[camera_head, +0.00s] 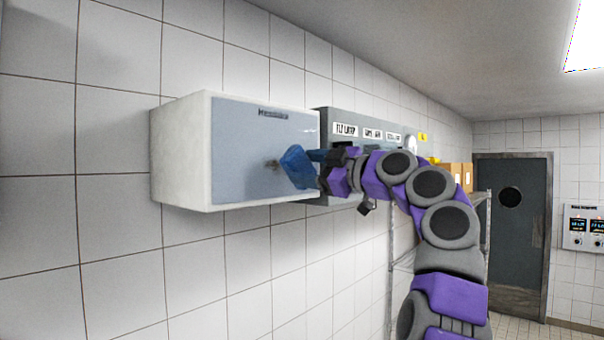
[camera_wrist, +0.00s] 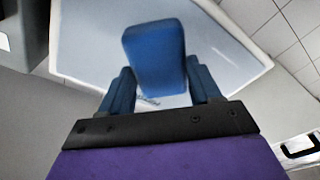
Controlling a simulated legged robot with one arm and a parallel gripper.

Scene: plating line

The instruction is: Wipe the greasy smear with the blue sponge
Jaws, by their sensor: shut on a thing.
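The blue sponge (camera_head: 297,166) is in my gripper (camera_head: 316,168), in front of the grey-blue door panel (camera_head: 240,150) of a white wall cabinet. In the wrist view the sponge (camera_wrist: 155,58) stands between the two blue fingers of my gripper (camera_wrist: 160,85), which are shut on it. A small brownish smear (camera_head: 272,164) shows on the door panel, just left of the sponge. The sponge is close to the panel; I cannot tell whether it touches. The smear cannot be made out in the wrist view, where the sponge covers part of the panel.
The white cabinet (camera_head: 180,155) juts from the tiled wall. A grey labelled panel (camera_head: 370,118) with a round dial is mounted right beside it, behind my arm. A metal rack (camera_head: 398,265) with cardboard boxes (camera_head: 460,174) stands further back, before a grey door (camera_head: 520,240).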

